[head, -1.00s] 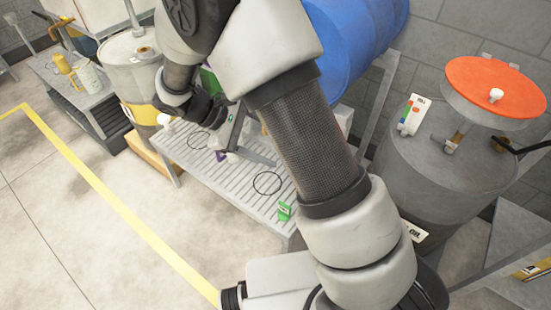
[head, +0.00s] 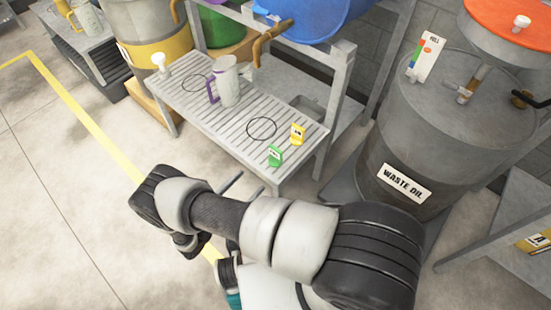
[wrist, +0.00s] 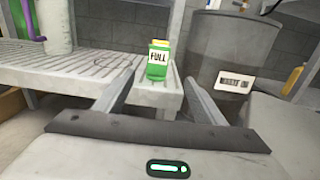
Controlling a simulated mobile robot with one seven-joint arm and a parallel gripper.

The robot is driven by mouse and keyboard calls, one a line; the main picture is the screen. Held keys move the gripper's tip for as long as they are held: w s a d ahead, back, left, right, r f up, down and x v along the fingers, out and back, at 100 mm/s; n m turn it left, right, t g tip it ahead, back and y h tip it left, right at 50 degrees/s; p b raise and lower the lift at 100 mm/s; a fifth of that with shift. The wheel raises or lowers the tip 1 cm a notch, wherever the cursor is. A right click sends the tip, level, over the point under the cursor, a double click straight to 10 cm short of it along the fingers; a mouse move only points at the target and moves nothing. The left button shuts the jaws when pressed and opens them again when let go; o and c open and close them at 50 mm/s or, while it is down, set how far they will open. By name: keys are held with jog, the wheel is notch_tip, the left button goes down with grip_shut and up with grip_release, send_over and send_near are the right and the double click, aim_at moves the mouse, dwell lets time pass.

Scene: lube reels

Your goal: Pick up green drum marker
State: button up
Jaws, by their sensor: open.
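The green drum marker (head: 275,156) stands upright at the front right corner of the slatted bench. In the wrist view the green drum marker (wrist: 157,62) reads "FULL" and appears between the two fingers, farther off than their tips. My gripper (head: 250,181) is open and empty, in front of the bench and apart from the marker. In the wrist view my gripper (wrist: 158,80) has its fingers spread wide. A yellow marker (head: 298,134) stands just behind the green one, and its top edge shows above it in the wrist view.
A grey pitcher with a purple handle (head: 226,84) and black rings (head: 262,128) are on the slatted bench (head: 215,115). The waste oil drum (head: 445,130) stands right of the bench. A blue drum (head: 305,15) lies behind. Open floor (head: 75,190) is at left.

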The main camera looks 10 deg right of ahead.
send_near(275, 155)
jog(key=x, duration=0.5)
jog(key=shift+d+f+b, duration=0.1)
jog(key=shift+d+b, duration=0.1)
jog(key=shift+b, duration=0.15)
jog(key=shift+b+x, duration=0.5)
jog(key=shift+x, duration=2.15)
jog(key=shift+w+a, duration=0.15)
jog(key=c, duration=1.1)
